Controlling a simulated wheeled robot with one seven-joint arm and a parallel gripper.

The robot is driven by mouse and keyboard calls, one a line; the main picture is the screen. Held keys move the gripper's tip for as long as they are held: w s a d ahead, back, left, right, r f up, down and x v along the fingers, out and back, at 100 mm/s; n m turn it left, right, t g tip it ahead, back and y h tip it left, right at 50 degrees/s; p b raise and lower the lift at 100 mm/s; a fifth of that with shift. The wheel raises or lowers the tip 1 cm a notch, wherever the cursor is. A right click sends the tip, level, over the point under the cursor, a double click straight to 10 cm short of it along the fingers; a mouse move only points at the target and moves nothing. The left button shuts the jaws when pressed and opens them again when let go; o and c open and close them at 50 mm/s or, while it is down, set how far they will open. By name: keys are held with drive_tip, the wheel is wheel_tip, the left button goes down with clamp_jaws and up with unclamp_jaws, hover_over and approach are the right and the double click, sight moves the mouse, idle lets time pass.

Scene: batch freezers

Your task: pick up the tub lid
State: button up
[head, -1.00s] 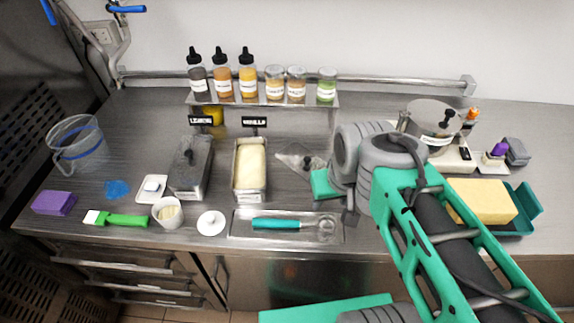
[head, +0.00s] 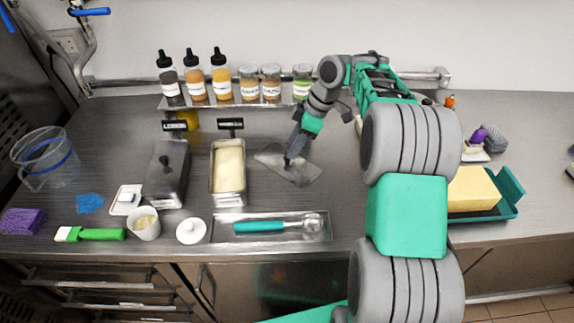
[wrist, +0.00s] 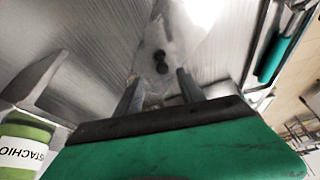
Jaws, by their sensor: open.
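The tub lid (head: 308,174) is a thin grey plate with a dark knob, lying on the counter right of the open vanilla tub (head: 228,185). My gripper (head: 289,160) points down over it, at the knob, which it partly hides in the head view. In the wrist view the lid (wrist: 186,32) lies below, and its black knob (wrist: 161,62) shows just beyond and between the two fingertips of the open gripper (wrist: 158,82). I cannot tell the exact height left above the knob.
A closed tub with a dark knob (head: 166,175) stands left of the vanilla tub. A shelf with bottles and jars (head: 248,84) runs behind. A tray with a teal scoop (head: 262,228) is in front. A white round lid (head: 191,231) and a cup (head: 145,224) lie front left.

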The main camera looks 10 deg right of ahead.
sight(287, 161)
drive_tip(key=x, duration=0.4)
drive_tip(key=shift+s+a+f, duration=0.1)
drive_tip(key=shift+s+f, duration=0.15)
drive_tip(key=shift+f, duration=0.05)
clamp_jaws()
idle(1.1)
